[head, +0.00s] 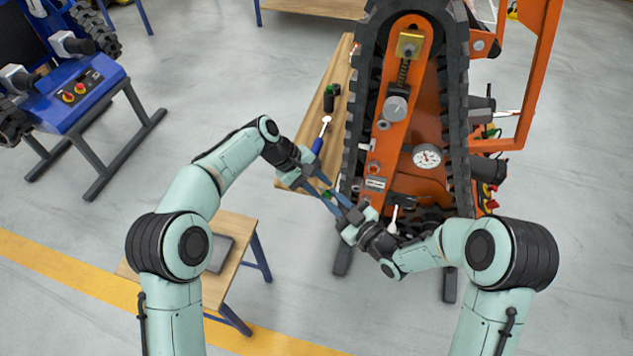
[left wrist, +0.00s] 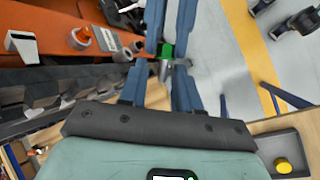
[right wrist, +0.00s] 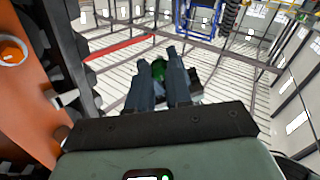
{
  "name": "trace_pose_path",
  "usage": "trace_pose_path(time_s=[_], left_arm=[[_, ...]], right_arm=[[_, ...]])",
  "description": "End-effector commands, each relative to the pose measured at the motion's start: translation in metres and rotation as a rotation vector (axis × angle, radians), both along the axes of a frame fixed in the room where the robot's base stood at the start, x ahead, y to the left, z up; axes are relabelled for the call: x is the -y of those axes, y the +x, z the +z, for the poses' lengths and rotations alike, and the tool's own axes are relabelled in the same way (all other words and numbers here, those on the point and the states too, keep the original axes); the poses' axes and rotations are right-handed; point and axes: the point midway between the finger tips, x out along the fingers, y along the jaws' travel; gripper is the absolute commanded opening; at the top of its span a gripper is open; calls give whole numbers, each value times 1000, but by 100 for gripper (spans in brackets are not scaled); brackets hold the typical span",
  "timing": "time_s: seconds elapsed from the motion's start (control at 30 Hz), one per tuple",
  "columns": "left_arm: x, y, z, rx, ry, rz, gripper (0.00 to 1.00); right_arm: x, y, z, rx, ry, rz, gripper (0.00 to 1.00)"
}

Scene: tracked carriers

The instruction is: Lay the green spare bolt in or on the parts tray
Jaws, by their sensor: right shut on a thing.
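The green bolt (left wrist: 167,49) has a green head and a grey shank. My right gripper (right wrist: 160,66) is shut on it, with green showing between its fingers in the right wrist view. My left gripper (left wrist: 160,67) faces it from the opposite side, fingers apart, with the grey shank between or just before their tips; contact cannot be told. In the head view both grippers meet left of the tracked carrier, with a bit of green (head: 327,194) between them. The grey parts tray (head: 222,253) lies on a low wooden table at lower left. The left wrist view shows a yellow round piece (left wrist: 283,166) in it.
The orange tracked carrier (head: 395,130) stands close on the right. A wooden bench (head: 333,130) beside it holds a blue-handled tool (head: 320,138) and a dark cylinder (head: 329,100). A blue machine (head: 80,95) stands far left. Open floor lies between it and my left arm.

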Motion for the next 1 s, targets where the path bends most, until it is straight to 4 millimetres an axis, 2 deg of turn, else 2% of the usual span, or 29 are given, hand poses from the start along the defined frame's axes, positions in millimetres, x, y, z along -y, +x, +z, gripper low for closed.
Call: trace_pose_path(time_s=[0.03,0.07,0.1,0.23,0.27,0.33,0.73,0.87,1.0], left_arm=[[0,0,0,0,0,0,14],[0,0,0,0,0,0,4],[0,0,0,0,0,0,0],[1,0,1,0,-1,-1,0],[1,0,1,0,-1,-1,0],[1,0,1,0,-1,-1,0],[0,0,1,0,0,0,0],[0,0,0,0,0,0,0],[0,0,0,0,0,0,0]], right_arm=[[0,0,0,1,1,0,0],[0,0,0,1,1,0,0],[0,0,0,0,0,0,0],[0,0,0,0,0,1,0],[-1,0,0,0,0,2,26],[-1,0,0,0,0,2,49],[5,-5,0,-1,0,-1,49],[19,-20,0,-2,-1,-4,49],[39,-44,0,-3,-1,-6,49]])
